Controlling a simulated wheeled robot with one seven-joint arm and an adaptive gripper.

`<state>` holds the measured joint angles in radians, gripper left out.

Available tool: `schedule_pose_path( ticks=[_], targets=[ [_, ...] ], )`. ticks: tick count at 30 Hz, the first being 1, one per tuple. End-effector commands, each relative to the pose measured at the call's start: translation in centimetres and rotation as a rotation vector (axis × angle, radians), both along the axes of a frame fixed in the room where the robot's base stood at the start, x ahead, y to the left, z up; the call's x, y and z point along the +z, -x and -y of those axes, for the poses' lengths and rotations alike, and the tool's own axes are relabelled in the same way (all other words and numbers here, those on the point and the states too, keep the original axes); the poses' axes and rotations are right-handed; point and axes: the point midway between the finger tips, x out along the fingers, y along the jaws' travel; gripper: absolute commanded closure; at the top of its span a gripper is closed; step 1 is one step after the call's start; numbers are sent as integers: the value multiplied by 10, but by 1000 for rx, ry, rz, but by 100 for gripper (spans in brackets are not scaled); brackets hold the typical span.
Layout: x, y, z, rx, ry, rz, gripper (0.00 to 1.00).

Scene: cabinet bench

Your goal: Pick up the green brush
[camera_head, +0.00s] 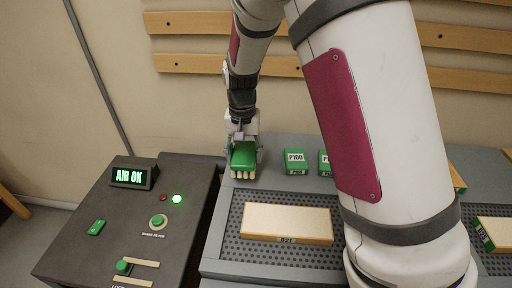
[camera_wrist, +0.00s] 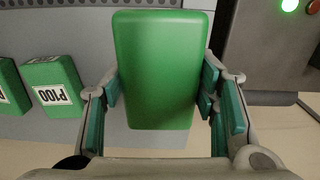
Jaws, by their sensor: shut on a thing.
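The green brush (camera_head: 243,156) has a green block body and pale bristles on its lower edge. It is at the back left of the grey bench, beside the control box. My gripper (camera_head: 245,150) is shut on it, with a finger on each side. In the wrist view the green brush (camera_wrist: 158,70) fills the middle, between the teal finger pads of my gripper (camera_wrist: 165,98). I cannot tell whether the bristles touch the bench.
Green P100 blocks (camera_head: 295,161) stand to the right of the brush. A wooden board (camera_head: 287,222) lies on the perforated panel (camera_head: 232,229). The dark control box (camera_head: 125,222) with an AIR OK display (camera_head: 131,177) stands on the left. My arm hides part of the bench.

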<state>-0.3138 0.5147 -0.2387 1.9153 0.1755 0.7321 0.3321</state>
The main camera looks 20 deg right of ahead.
Motion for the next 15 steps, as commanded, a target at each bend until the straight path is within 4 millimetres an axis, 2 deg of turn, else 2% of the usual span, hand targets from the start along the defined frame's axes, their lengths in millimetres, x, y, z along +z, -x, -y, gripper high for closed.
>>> schedule_pose_path(
  ticks=[1, 6, 15],
  targets=[
    [2, 6, -10, 6, -1, 1, 78],
    [4, 24, -37, 6, 0, 1, 78],
    [8, 43, -67, 2, 0, 1, 78]
  ],
)
